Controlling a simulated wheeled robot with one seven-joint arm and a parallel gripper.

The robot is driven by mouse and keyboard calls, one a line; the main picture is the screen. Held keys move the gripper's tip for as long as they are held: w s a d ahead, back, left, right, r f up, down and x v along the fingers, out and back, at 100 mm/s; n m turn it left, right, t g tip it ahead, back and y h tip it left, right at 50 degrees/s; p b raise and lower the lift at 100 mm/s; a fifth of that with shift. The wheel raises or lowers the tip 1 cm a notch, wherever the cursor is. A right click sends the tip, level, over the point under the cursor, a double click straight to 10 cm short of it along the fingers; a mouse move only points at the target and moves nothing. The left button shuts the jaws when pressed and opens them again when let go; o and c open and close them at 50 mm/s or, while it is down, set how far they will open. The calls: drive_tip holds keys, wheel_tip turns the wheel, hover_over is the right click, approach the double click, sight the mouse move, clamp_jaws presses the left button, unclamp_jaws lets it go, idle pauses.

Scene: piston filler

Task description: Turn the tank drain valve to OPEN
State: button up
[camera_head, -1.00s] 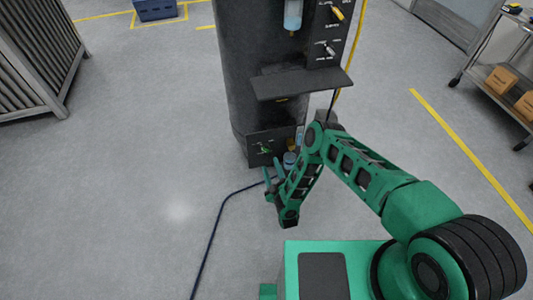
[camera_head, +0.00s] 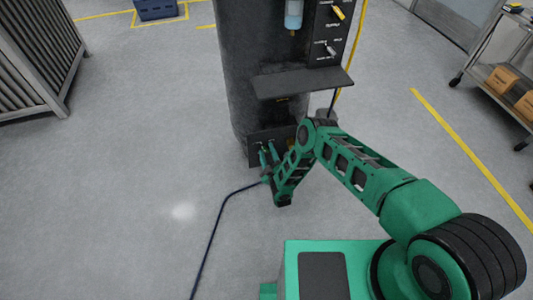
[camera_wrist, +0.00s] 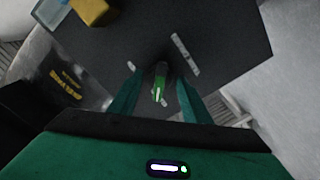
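The tank drain valve shows in the wrist view as a small green handle (camera_wrist: 159,84) on a dark panel (camera_wrist: 225,30). White label marks lie on either side of it, too blurred to read. My gripper (camera_wrist: 158,88) is open, with one green finger on each side of the handle and a visible gap to both. In the head view my gripper (camera_head: 268,155) is at the low dark panel (camera_head: 257,138) at the foot of the black tank (camera_head: 262,105). There the fingers and my arm hide the handle.
A dark shelf (camera_head: 302,83) juts from the machine above my gripper. Upper switches (camera_head: 338,13) sit on the panel above it. A dark hose (camera_head: 220,215) runs along the floor from the tank's foot. A cart with boxes (camera_head: 500,80) stands at right.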

drive_tip(key=c, duration=0.7)
drive_tip(key=shift+m, duration=0.3)
drive_tip(key=m, duration=1.2)
drive_tip(key=shift+d, duration=0.15)
drive_tip(key=m, duration=0.5)
drive_tip(key=shift+d+f, duration=0.1)
drive_tip(key=shift+f, duration=0.05)
drive_tip(key=shift+m, duration=0.3)
